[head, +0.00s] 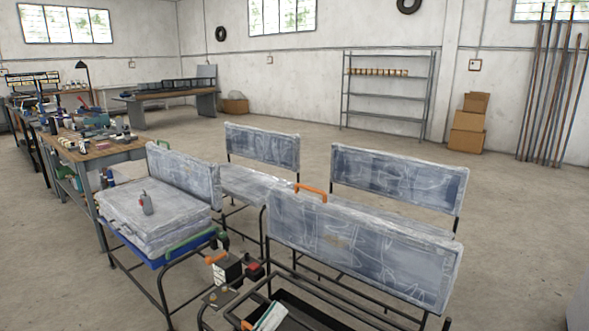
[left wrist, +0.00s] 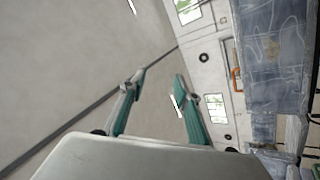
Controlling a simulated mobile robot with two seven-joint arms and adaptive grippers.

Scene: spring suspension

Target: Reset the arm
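My left gripper (left wrist: 157,88) shows in the left wrist view, with two teal fingers standing well apart and nothing between them. I cannot make out either gripper in the head view. My right gripper is in neither view.
Patched blue-grey seats on black frames (head: 365,245) fill the middle and front. A small grey and red item (head: 146,204) lies on the left seat. A cluttered workbench (head: 115,152) stands at left, a metal shelf (head: 388,90) at the back. Open floor lies behind the seats.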

